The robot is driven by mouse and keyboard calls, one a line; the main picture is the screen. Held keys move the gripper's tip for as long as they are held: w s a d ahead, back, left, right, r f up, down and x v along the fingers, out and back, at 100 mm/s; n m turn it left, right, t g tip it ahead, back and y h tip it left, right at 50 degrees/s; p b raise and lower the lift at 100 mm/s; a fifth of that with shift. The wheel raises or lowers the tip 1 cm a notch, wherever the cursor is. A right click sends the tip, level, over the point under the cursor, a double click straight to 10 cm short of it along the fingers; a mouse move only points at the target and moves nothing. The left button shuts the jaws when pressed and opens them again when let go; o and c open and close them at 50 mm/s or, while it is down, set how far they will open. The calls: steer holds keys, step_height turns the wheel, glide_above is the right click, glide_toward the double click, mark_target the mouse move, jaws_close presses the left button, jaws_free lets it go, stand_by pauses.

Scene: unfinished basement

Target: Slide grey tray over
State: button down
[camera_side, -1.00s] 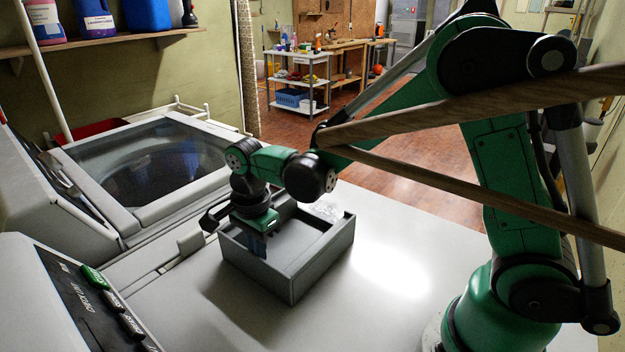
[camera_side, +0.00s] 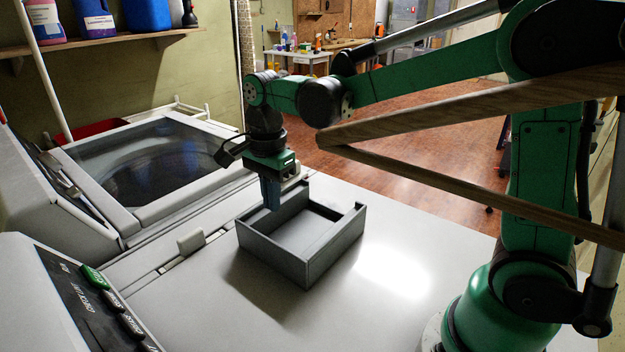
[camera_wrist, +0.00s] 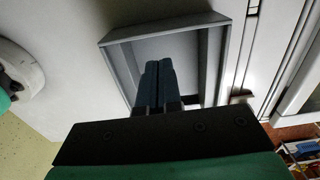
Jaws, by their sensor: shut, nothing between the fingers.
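The grey tray (camera_side: 275,262) is an open, box-like tray resting on the white machine top. It looks empty in the side view. My gripper (camera_side: 271,205) points down at the tray's far left part, with its blue fingers together and nothing between them. In the wrist view the shut fingers (camera_wrist: 157,68) overlap the inside of the tray, whose rim (camera_wrist: 165,31) shows beyond them. I cannot tell whether the fingertips touch the tray; part of its far wall is hidden behind my gripper.
A washer with a dark glass lid (camera_side: 150,165) stands to the left, and a control panel (camera_side: 95,290) is at the front left. A small latch (camera_side: 190,243) sits on the seam left of the tray. The white top (camera_side: 390,270) right of the tray is clear.

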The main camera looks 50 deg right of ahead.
steer(key=r, duration=0.2)
glide_above(290, 245)
step_height(290, 245, down, 10)
steer(key=shift+r, duration=0.1)
steer(key=a, duration=0.1)
steer(key=a+f, duration=0.1)
steer(key=a, duration=0.1)
steer(key=shift+a+r, duration=0.1)
steer(key=shift+a, duration=0.45)
steer(key=shift+a, duration=1.85)
